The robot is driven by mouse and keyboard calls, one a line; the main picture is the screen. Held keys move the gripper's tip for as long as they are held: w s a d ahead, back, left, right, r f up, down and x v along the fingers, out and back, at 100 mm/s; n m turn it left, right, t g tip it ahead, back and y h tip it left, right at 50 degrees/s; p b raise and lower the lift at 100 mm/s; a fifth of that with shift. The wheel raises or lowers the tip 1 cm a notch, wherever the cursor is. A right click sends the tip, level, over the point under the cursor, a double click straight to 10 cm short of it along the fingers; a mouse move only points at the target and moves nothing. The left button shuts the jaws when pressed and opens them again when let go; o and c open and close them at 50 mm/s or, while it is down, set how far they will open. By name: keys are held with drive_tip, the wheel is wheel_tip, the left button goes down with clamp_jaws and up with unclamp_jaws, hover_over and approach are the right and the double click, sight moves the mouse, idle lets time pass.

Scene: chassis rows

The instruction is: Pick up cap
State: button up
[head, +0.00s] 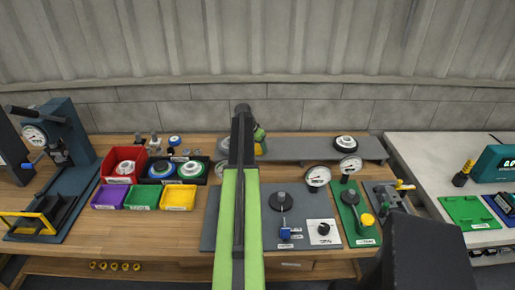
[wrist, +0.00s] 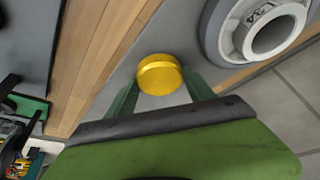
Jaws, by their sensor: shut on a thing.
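The cap is a round yellow disc (wrist: 160,74) in the middle of the wrist view. My gripper (wrist: 163,88) is shut on it, with one green finger on each side. In the head view a bit of yellow, likely the cap (head: 259,149), shows just below the green end of my gripper (head: 259,136), in front of the grey shelf. My arm hides much of this area in the head view. I cannot tell whether the cap touches the surface behind it.
A grey-and-white ring fitting (wrist: 268,28) stands close to the right of the cap. The grey raised shelf (head: 300,150) runs along the back of the wooden bench (head: 180,228). Coloured bins, including a yellow one (head: 179,198), are at left; gauges and a green plate (head: 360,230) are at right.

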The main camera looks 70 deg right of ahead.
sight(259, 149)
drive_tip(key=r+p, duration=0.2)
drive_tip(key=r, duration=0.1)
drive_tip(key=s+r+p, duration=0.1)
drive_tip(key=shift+a+r+p, duration=0.3)
drive_tip(key=shift+a+p, duration=0.05)
drive_tip(key=shift+p, duration=0.05)
drive_tip(key=s+a+r+p, duration=0.5)
drive_tip(key=s, duration=0.4)
drive_tip(key=shift+a, duration=0.25)
drive_tip(key=shift+w, duration=0.1)
